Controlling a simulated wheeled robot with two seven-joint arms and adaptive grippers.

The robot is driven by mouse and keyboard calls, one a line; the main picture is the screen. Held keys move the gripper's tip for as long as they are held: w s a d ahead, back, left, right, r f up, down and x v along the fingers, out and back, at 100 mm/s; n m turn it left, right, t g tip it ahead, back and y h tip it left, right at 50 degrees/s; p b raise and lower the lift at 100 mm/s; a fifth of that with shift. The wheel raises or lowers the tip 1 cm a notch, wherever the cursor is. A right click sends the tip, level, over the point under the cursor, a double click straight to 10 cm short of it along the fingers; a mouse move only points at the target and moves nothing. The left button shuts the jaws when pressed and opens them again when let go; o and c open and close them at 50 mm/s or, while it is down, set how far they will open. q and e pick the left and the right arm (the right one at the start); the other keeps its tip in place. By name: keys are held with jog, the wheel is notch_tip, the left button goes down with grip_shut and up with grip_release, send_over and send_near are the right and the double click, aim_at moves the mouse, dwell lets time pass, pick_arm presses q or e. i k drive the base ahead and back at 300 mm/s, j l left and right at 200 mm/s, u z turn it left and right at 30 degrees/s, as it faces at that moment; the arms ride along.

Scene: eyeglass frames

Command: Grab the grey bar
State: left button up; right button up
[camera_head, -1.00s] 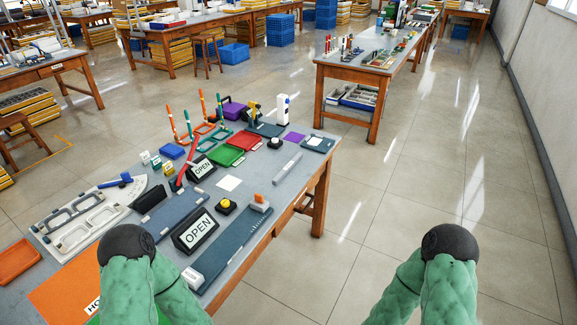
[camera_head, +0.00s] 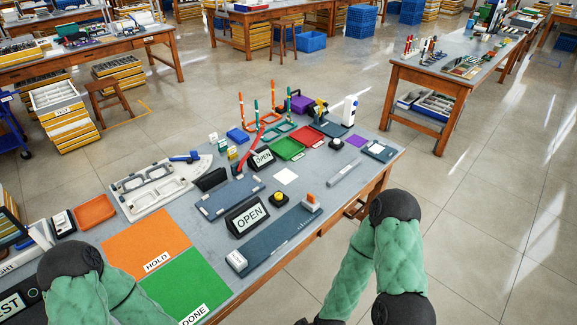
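The grey bar (camera_head: 345,173) is a slim light-grey piece lying flat on the grey workbench (camera_head: 262,180), close to its right edge and set at a slant. Nothing touches it. My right arm is in the lower right of the head view, its bent elbow below and right of the bar; a dark part of it shows at the bottom edge. My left arm is at the lower left, far from the bar. Neither gripper's fingers show in the picture.
A long blue-grey plate with an orange-topped block (camera_head: 310,202) lies left of the bar. Open floor lies to the right.

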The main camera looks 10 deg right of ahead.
aim_at(337, 178)
jog(key=i+l+u, duration=0.15)
jog(key=l+u, duration=0.35)
jog(key=l, duration=0.2)
jog(key=l+u, duration=0.5)
jog(key=l, duration=0.2)
jog(key=k+l+u, duration=0.15)
jog(key=l+u, duration=0.3)
jog(key=l, duration=0.25)
